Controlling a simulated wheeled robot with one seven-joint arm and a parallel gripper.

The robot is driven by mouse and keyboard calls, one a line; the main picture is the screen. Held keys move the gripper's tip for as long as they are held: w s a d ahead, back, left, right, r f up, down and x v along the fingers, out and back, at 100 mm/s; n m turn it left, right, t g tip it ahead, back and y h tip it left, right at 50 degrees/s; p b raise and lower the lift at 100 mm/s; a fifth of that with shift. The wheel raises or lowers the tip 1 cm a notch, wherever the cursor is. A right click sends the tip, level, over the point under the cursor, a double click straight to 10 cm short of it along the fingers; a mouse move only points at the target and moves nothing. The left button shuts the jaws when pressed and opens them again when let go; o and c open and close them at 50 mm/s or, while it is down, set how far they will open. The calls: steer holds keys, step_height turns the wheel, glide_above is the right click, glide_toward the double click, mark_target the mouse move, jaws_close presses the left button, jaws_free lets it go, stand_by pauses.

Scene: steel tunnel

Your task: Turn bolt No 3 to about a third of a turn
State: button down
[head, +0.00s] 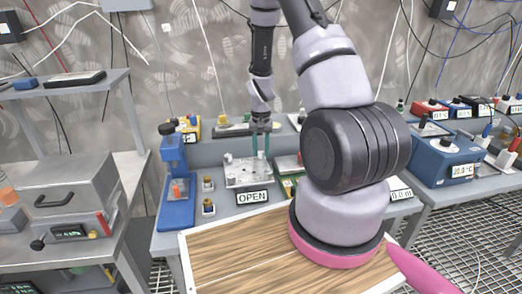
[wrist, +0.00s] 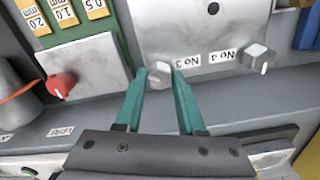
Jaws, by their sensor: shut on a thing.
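Bolt No 3 (wrist: 158,72) is a light grey hex head on a pale metal plate (wrist: 205,25). Its label (wrist: 187,62) reads upside down in the wrist view. My gripper (wrist: 160,78) has its two teal fingers on either side of the bolt head, shut on it at the tips. Bolt No 4 (wrist: 258,57), with a white mark on its head, stands to the right on the same plate. In the head view my gripper (head: 261,146) points down over the plate (head: 248,180); the bolt itself is too small to tell there.
A red knob (wrist: 61,84) on a metal box sits left of the fingers. An OPEN sign (head: 252,197) stands in front of the plate. A blue press-like device (head: 175,185) is to its left, and blue instruments (head: 446,163) are to the right. The wooden board (head: 235,260) is clear.

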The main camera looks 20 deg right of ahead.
mark_target(261, 152)
steer(key=c, duration=0.5)
jaws_free()
step_height(261, 152, up, 11)
steer(key=shift+f, duration=0.1)
